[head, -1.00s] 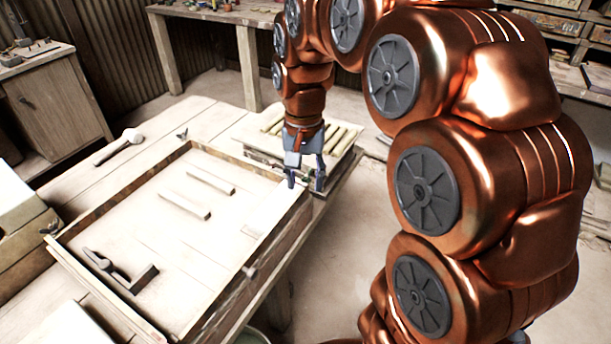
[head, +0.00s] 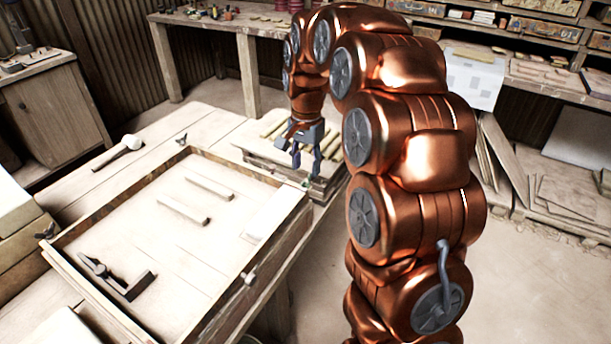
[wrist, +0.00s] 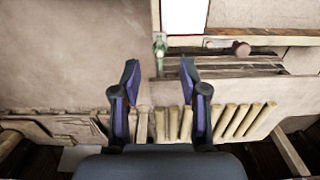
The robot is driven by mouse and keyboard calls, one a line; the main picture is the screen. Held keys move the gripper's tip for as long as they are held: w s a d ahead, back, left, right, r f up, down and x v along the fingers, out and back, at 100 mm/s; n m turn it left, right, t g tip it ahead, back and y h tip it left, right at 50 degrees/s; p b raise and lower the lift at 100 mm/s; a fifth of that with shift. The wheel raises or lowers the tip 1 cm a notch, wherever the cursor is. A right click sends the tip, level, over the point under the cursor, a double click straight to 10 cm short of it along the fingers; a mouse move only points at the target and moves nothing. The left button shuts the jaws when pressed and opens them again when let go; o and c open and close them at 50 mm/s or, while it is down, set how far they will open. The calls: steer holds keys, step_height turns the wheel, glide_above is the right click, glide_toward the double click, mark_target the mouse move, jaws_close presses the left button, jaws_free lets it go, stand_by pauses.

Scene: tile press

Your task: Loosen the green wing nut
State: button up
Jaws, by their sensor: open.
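The green wing nut (head: 307,182) is a small green spot at the right corner of the wooden tray frame (head: 245,165) in the head view. In the wrist view the nut (wrist: 160,46) stands at the frame's corner, ahead of the gap between my fingers. My gripper (head: 307,168) is open and empty. It hangs above and slightly behind the nut in the head view, apart from it. In the wrist view my gripper's (wrist: 159,72) two fingertips lie on either side of the nut's line, short of it. The nut's exact turn is too small to tell.
A slatted stack (head: 257,128) lies behind my gripper. Dark wing nuts sit at other frame corners, such as the far one (head: 182,139). A mallet (head: 119,150) lies on the table, and an angled tool (head: 115,275) lies inside the tray. Open floor lies right of the table.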

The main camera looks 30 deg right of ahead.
mark_target(306, 181)
steer(key=shift+f+p, duration=0.3)
steer(key=shift+f, duration=1.9)
jaws_close()
